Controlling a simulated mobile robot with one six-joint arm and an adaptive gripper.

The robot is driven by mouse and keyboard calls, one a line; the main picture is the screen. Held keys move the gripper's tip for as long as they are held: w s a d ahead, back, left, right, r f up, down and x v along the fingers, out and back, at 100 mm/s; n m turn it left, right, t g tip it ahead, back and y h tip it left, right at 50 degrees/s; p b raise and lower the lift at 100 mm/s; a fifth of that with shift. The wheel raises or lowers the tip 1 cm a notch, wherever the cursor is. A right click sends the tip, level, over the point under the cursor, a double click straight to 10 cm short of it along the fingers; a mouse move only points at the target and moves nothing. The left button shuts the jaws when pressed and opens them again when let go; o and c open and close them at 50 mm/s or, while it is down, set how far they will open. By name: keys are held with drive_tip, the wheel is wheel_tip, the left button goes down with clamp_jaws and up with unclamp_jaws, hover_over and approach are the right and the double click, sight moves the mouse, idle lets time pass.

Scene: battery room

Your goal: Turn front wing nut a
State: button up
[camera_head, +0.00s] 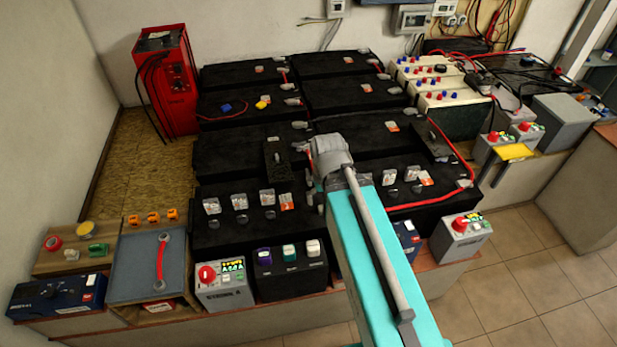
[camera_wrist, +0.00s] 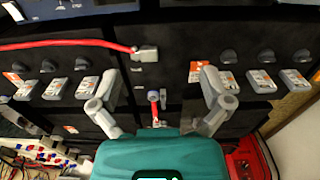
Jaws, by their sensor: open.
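In the wrist view my gripper (camera_wrist: 161,108) is open, its two grey fingers spread apart above the black batteries.
Black batteries (camera_head: 245,150) fill the bench, with grey terminal pieces and orange-white labels on top. A red charger (camera_head: 165,80) stands at the back left. Open tiled floor (camera_head: 530,270) lies at the right.

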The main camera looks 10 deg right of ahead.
sight(308, 174)
drive_tip(key=shift+w, duration=0.55)
drive_tip(key=c, duration=0.4)
drive_tip(key=w, duration=2.3)
drive_tip(key=shift+d+f, duration=0.15)
drive_tip(key=shift+f, duration=0.15)
drive_tip(key=shift+c, duration=0.5)
drive_tip(key=shift+f+b, duration=0.15)
drive_tip(key=shift+b, duration=0.25)
wheel_tip(308, 174, down, 14)
drive_tip(key=b, duration=1.3)
drive_tip(key=shift+r+b, duration=0.25)
drive_tip(key=shift+b, duration=0.05)
clamp_jaws()
